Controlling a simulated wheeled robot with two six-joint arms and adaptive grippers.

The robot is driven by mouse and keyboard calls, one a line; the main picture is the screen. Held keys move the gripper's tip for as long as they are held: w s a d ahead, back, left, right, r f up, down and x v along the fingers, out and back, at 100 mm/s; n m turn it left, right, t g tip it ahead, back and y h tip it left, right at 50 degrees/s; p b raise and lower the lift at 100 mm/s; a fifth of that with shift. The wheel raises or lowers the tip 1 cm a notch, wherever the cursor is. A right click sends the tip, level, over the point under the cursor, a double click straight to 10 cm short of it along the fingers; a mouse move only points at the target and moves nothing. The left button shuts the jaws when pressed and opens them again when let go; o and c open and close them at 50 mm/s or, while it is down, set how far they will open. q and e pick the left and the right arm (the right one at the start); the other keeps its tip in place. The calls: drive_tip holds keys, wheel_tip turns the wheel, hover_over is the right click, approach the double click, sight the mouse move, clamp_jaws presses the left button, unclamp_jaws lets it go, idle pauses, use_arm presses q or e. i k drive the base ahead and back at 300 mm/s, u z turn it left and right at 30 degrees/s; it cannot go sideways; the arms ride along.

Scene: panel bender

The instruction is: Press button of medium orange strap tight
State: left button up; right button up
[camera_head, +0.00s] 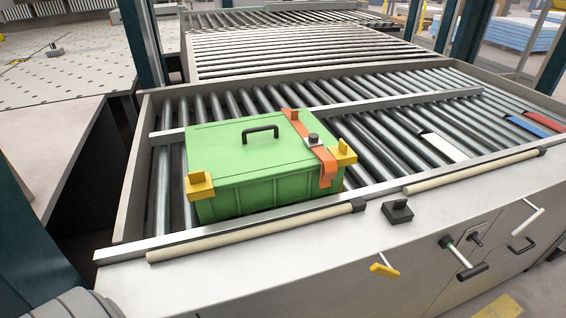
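A green box (241,165) with a black top handle (261,132) sits on the roller conveyor, near its front rail. An orange strap (325,168) runs over the right part of its lid and hangs over the front edge. Yellow corner pieces (200,187) sit at the box's front corners. Neither of my grippers shows in the head view.
Metal rollers (385,137) surround the box. White, red and blue flat pieces lie on the rollers at right, the white one (444,147) nearest. Cream padded bars (250,231) line the front rail. A black block (397,211) sits on the front ledge, above a cabinet with handles.

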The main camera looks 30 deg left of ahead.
sight(313, 138)
drive_tip(key=u, duration=1.05)
drive_tip(key=k, duration=1.15)
drive_tip(key=z, duration=0.4)
